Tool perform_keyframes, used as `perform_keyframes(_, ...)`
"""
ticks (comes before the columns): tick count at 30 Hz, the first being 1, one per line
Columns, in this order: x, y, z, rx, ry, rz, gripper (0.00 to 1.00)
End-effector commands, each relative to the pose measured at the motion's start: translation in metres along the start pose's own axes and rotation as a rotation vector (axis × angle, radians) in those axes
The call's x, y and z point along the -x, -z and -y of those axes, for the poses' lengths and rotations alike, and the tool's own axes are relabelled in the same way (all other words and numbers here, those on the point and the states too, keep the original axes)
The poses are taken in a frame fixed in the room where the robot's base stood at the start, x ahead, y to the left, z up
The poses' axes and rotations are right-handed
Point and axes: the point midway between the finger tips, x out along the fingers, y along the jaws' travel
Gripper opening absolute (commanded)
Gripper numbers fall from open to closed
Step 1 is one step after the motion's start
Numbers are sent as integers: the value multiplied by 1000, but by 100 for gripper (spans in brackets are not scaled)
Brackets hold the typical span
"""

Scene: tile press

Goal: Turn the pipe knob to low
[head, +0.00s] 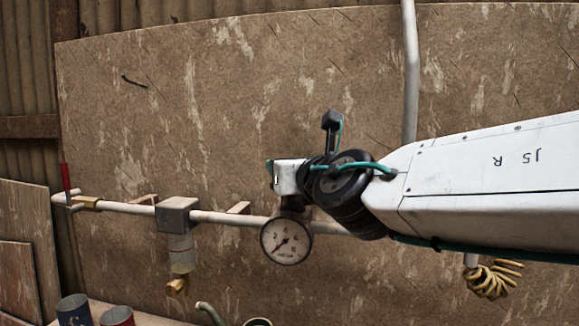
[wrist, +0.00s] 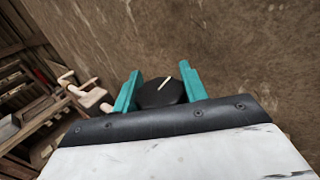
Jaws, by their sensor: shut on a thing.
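The pipe knob (wrist: 158,96) is a round black knob with a white pointer line, seen in the wrist view between the two teal fingers of my gripper (wrist: 160,88). The fingers sit on either side of it and are shut on it. The white line slants toward the upper right of that view. In the head view my gripper (head: 270,170) is at the pipe, above the gauge, and the knob is mostly hidden by my gripper and wrist. No low mark can be read.
A round gauge (head: 286,241) hangs just below my gripper. The pale pipe (head: 130,208) runs along the worn board, with a filter unit (head: 177,216) and a red-handled valve (head: 66,178) at left. A coiled yellow hose (head: 493,280) hangs at right. Cans (head: 75,310) stand lower left.

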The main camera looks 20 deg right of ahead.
Motion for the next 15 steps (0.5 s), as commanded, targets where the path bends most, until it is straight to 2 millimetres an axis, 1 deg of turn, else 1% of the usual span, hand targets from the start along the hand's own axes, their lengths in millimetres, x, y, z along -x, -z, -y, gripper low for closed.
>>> perform_keyframes(9,0,-1,0,-1,0,1,20)
perform_keyframes(10,0,-1,0,-1,0,1,51)
perform_keyframes(11,0,-1,0,-1,0,2,59)
perform_keyframes(12,0,-1,0,0,0,2,65)
perform_keyframes(15,0,-1,0,0,0,1,65)
